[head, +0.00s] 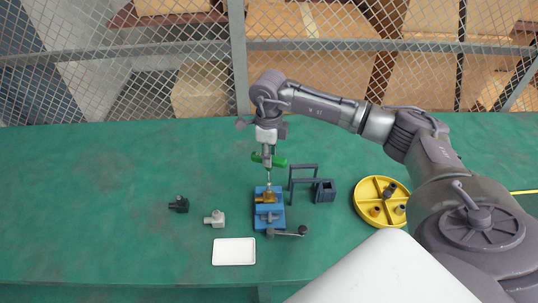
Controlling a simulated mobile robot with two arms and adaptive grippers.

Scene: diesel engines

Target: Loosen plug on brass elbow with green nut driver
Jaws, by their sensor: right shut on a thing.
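My right gripper (267,157) is shut on the green nut driver (277,161). The driver's shaft points down toward the brass elbow (268,196). The elbow sits in the blue vise (269,218) on the green table. The driver's tip is at or just above the elbow; I cannot tell whether it touches the plug. The plug itself is too small or hidden to make out. My left gripper is not in view.
A dark frame stand (324,191) is close right of the vise. A yellow round tray (366,208) with several fittings lies farther right. A black fitting (179,204), a pale fitting (216,219) and a white tray (234,252) lie left. The table's far left is clear; mesh fencing stands behind.

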